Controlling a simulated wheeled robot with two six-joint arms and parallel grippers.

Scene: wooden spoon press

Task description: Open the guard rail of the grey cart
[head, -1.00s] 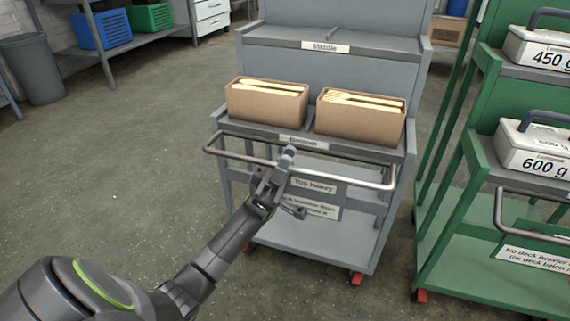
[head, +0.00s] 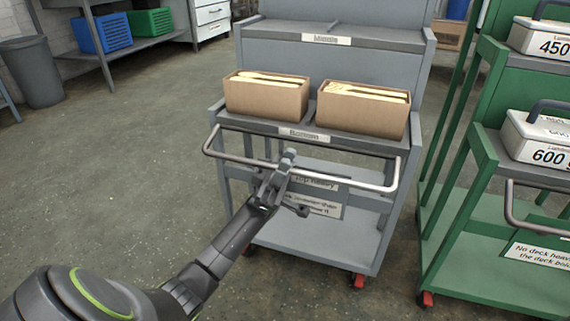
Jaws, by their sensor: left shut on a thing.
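The grey cart (head: 330,142) stands in the middle of the head view. Its guard rail (head: 350,184) is a bent metal bar that sticks out in front of the deck labelled "Bottom". My left gripper (head: 282,166) is shut on the guard rail near the middle of the bar. The fingers partly hide the bar where they grip it. My right gripper is not in view.
Two cardboard boxes (head: 265,97) (head: 362,112) with wooden pieces stand on the deck behind the rail. A green cart (head: 470,190) with white weight boxes (head: 540,135) stands close on the right. The floor (head: 130,170) to the left is clear.

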